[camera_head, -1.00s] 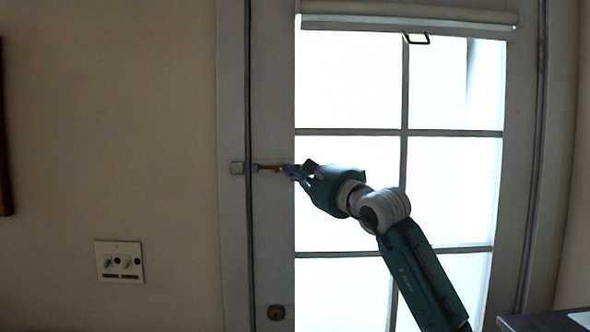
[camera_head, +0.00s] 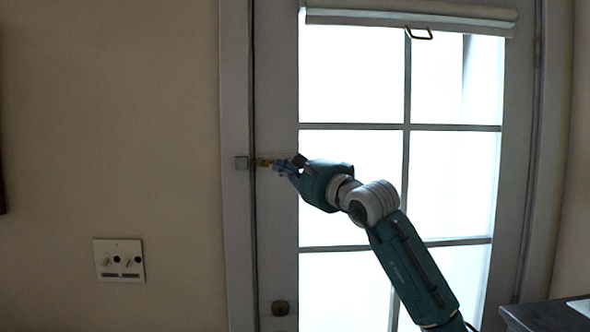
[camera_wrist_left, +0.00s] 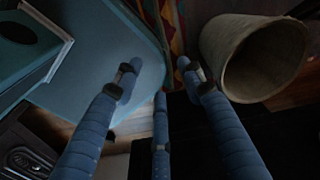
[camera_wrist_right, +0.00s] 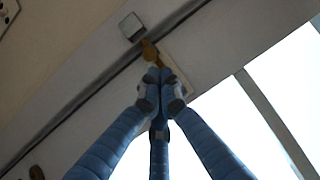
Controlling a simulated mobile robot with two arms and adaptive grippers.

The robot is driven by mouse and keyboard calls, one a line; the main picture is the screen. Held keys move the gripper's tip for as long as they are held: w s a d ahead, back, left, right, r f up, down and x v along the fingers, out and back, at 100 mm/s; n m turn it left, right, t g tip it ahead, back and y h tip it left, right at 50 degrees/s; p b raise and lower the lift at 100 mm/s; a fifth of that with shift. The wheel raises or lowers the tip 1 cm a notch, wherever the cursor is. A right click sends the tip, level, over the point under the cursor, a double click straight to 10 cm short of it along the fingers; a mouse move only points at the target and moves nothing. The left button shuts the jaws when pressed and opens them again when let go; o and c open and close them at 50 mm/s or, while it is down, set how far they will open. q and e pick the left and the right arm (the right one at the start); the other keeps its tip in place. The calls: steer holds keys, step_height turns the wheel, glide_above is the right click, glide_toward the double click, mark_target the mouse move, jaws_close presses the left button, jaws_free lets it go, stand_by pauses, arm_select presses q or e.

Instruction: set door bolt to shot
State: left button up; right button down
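The brass door bolt (camera_head: 263,162) is mounted on the white door's left edge. It also shows in the right wrist view (camera_wrist_right: 150,50). The pale square keeper (camera_head: 241,162) sits on the frame beside it and also shows in the right wrist view (camera_wrist_right: 131,27). The bolt's end is close to the keeper; I cannot tell whether it is inside. My right gripper (camera_head: 286,166) is at the bolt's right end, its fingers drawn together around the bolt's handle, which they mostly hide. My left gripper (camera_wrist_left: 158,66) is open and empty, outside the head view.
A switch plate (camera_head: 119,260) is on the wall at left, and a brass lock (camera_head: 280,308) is low on the door. A dark surface (camera_head: 540,317) is at lower right. A pale bin (camera_wrist_left: 262,58) and a blue surface (camera_wrist_left: 95,55) are near my left gripper.

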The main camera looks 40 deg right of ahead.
arm_select(q)
step_height(320, 180, down, 7)
steer(key=b, duration=0.7)
steer(key=shift+f, duration=0.2)
arm_select(e)
steer(key=s+d+f, duration=0.1)
steer(key=s, duration=1.1)
steer(key=shift+s+d+f, duration=0.3)
steer(key=shift+s+d, duration=0.05)
steer(key=shift+d, duration=0.05)
arm_select(q)
steer(key=shift+s, duration=0.1)
arm_select(e)
steer(key=shift+w, duration=0.1)
